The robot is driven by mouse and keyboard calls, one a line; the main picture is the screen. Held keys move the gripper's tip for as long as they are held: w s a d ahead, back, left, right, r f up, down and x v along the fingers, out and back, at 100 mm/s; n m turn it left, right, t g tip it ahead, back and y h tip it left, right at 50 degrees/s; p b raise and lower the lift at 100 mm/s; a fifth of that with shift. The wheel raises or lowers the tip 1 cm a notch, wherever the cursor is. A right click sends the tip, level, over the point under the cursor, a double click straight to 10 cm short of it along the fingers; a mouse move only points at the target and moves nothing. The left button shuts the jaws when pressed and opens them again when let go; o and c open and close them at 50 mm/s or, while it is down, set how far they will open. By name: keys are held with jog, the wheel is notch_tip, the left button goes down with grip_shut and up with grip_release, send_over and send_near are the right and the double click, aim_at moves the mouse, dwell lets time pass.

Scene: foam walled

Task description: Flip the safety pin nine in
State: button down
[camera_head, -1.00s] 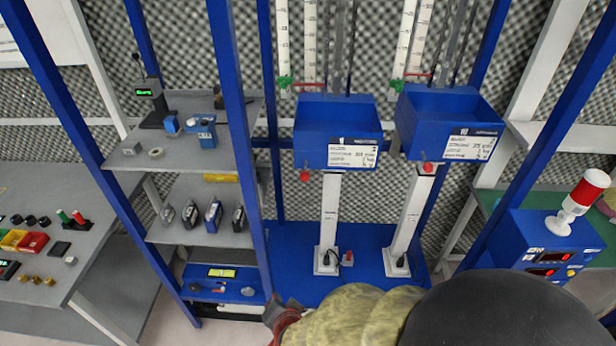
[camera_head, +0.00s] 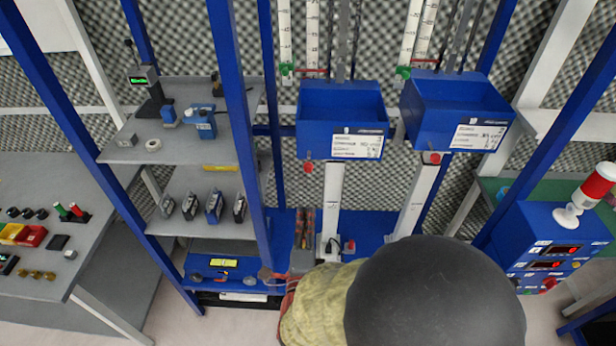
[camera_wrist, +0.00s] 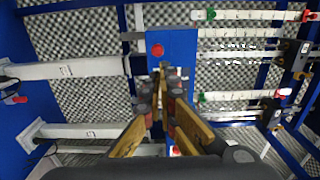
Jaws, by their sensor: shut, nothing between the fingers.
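Two blue boxes stand on white posts. The left box (camera_head: 340,108), which I take for number nine, has a round red knob (camera_head: 308,167) below its front left corner. In the wrist view this knob (camera_wrist: 158,49) shows against the blue box (camera_wrist: 183,45), just above my fingertips in the picture. My gripper (camera_wrist: 162,75) is shut and empty. In the head view its fingers (camera_head: 304,218) point upward below the knob, with a gap in the picture. I cannot tell the depth between them. My own arm hides part of the floor plate.
The right box (camera_head: 455,105) has its own red knob (camera_head: 435,158). A blue upright (camera_head: 240,140) stands left of the gripper, beside grey shelves (camera_head: 190,155) with small devices. A control box (camera_head: 545,240) with a red lamp is at the right.

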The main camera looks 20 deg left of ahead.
aim_at(308, 170)
jog(key=x, duration=1.4)
jog(key=shift+a+f+p, duration=0.1)
jog(key=shift+p, duration=0.2)
jog(key=shift+b+x, duration=1.2)
jog(key=shift+x, duration=0.05)
jog(key=shift+w+a+f, duration=0.1)
jog(key=shift+w, duration=0.4)
jog(key=shift+b, duration=0.4)
